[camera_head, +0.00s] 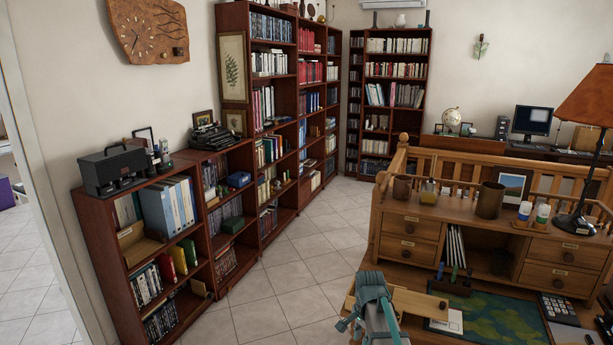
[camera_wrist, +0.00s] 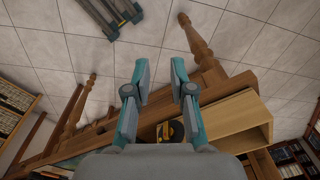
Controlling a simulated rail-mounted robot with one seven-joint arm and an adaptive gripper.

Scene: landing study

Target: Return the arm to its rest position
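My gripper (camera_wrist: 159,76) shows in the wrist view with its two grey and teal fingers spread apart. The gap between the fingertips is empty, with tiled floor behind it. In the head view, my teal and grey arm (camera_head: 374,297) rises at the bottom centre, in front of the wooden desk (camera_head: 415,250). I cannot make out the fingertips there. A light wooden box-like part (camera_head: 415,302), perhaps an open drawer, lies just right of the arm. A similar part (camera_wrist: 238,122) shows right of the fingers in the wrist view.
The desk holds a green mat (camera_head: 490,318), a pen holder (camera_head: 452,283), a calculator (camera_head: 558,308) and a lamp (camera_head: 590,105). Bookshelves (camera_head: 240,165) line the left wall. Turned wooden posts (camera_wrist: 75,108) lie left in the wrist view. The tiled floor (camera_head: 300,270) left of the desk is clear.

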